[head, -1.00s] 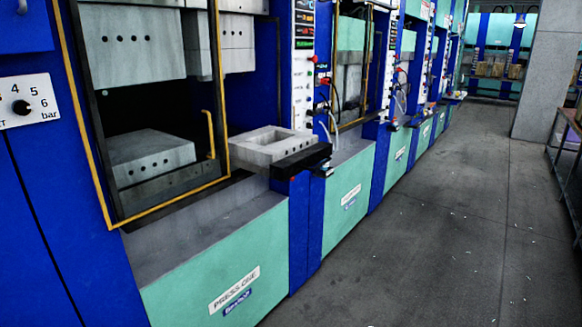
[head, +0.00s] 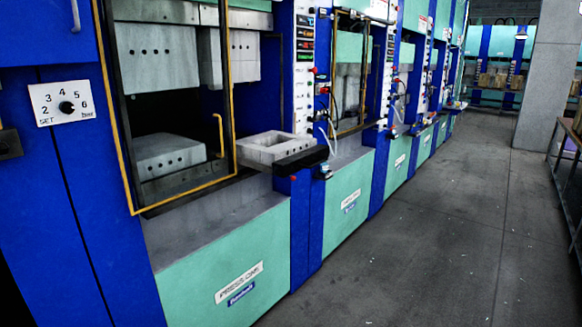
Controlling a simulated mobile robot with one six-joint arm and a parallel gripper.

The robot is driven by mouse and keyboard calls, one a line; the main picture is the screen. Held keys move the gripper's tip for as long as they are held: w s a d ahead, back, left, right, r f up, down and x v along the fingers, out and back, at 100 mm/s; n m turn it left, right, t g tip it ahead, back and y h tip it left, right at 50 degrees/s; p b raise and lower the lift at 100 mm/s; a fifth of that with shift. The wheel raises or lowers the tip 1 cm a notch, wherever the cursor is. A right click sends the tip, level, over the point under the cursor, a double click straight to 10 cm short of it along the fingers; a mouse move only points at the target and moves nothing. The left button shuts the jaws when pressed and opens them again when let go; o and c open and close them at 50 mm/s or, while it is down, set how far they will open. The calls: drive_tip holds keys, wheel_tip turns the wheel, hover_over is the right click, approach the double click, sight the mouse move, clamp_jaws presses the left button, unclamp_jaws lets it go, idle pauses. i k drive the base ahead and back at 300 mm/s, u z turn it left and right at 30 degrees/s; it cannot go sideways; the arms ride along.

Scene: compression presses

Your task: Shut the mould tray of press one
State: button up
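Press one (head: 220,270) stands at the left in the head view, a blue and green machine with a "PRESS ONE" label (head: 239,282) on its lower front. Its mould tray (head: 275,146), a grey block with a square hollow, sticks out at the right of the press opening, behind a black bar (head: 301,160). A yellow-edged door frame (head: 180,200) with a yellow handle (head: 219,135) stands at the left part of the opening. Grey mould blocks (head: 158,60) hang above, and another block (head: 168,156) sits low inside. My gripper is not in view.
A blue panel with a pressure dial (head: 66,107) is at the left. More presses (head: 349,195) run in a row to the back. The grey floor (head: 430,240) is clear along the aisle. A grey pillar (head: 541,75) and a bench (head: 566,185) stand at the right.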

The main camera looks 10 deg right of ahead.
sight(281, 155)
drive_tip(key=k, duration=0.3)
drive_tip(key=z, duration=0.15)
drive_tip(key=i, duration=0.9)
drive_tip(key=u, duration=0.1)
drive_tip(key=k, duration=0.65)
drive_tip(key=u, duration=0.5)
drive_tip(key=i, duration=0.9)
drive_tip(key=u, duration=0.3)
